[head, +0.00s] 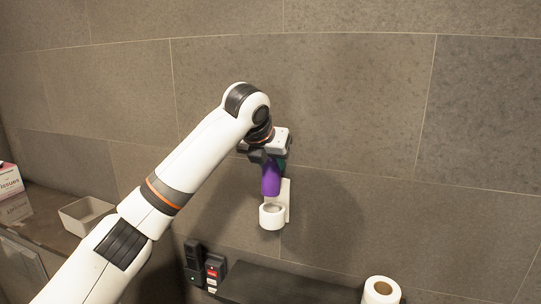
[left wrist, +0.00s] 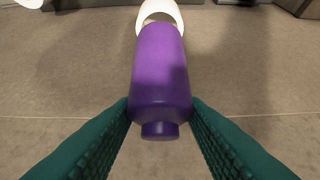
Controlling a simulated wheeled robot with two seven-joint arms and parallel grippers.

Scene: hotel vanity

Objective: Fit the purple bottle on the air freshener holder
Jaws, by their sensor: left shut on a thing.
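The purple bottle (head: 271,179) hangs below my left gripper (head: 268,161) in the head view, just above the white air freshener holder (head: 272,216) on the wall. In the left wrist view the bottle (left wrist: 160,80) lies between the two green fingers of my left gripper (left wrist: 160,128), which is shut on it near its narrow neck end. The white ring of the holder (left wrist: 160,12) shows past the far end of the bottle. Whether the bottle touches the ring cannot be told. The bottle looks roughly upright in the head view. My right gripper is not in view.
A white paper roll (head: 381,290) stands at the lower right on a dark shelf (head: 290,284). Black and red dispensers (head: 214,268) are at lower centre. A beige open box (head: 86,215) and a tissue box (head: 10,184) sit on the left counter. The tiled wall (head: 350,100) is bare around the holder.

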